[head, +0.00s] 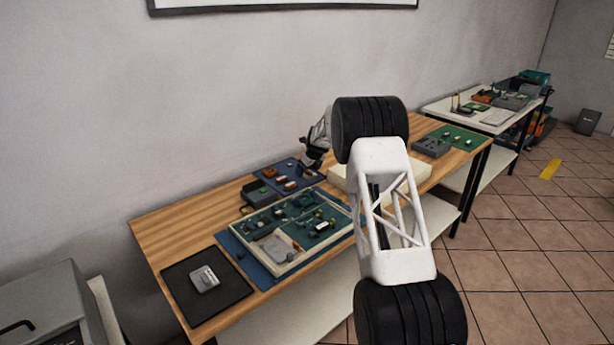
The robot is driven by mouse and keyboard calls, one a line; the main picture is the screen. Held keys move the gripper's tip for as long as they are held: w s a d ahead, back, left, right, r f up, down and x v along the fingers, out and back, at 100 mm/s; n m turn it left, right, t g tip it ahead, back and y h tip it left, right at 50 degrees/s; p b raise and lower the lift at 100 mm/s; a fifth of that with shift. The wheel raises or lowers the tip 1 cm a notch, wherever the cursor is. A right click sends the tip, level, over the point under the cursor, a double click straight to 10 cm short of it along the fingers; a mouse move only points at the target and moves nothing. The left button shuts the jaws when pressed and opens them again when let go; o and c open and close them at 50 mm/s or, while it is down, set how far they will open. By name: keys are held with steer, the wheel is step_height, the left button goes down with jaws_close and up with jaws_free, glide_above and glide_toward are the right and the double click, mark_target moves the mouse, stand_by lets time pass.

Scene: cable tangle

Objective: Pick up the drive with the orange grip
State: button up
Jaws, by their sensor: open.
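My gripper (310,165) is small and dark in the head view, above the far edge of the wooden table, at the end of my white and black arm. Its jaws are open, and I see nothing between them. Below and left of it, small orange and reddish-brown pieces (270,172) lie on a dark blue mat (313,181). I cannot tell whether one of them is the drive with the orange grip. A light-rimmed tray (263,272) nearer the front holds green boards, a grey piece and small dark parts, one with a red end.
A black mat (184,306) with a grey device (204,279) lies at the table's front left. A dark box (257,192) stands behind the tray. My arm hides part of a pale box (337,178). The wall rises behind the table; bare wood (175,228) shows at left.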

steer(key=shift+w+a+f, duration=0.15)
steer(key=shift+f, duration=0.45)
steer(key=c, duration=1)
steer(key=shift+c, duration=0.2)
steer(key=shift+r, duration=0.1)
step_height(320, 180, up, 10)
stand_by(0.3)
stand_by(0.4)
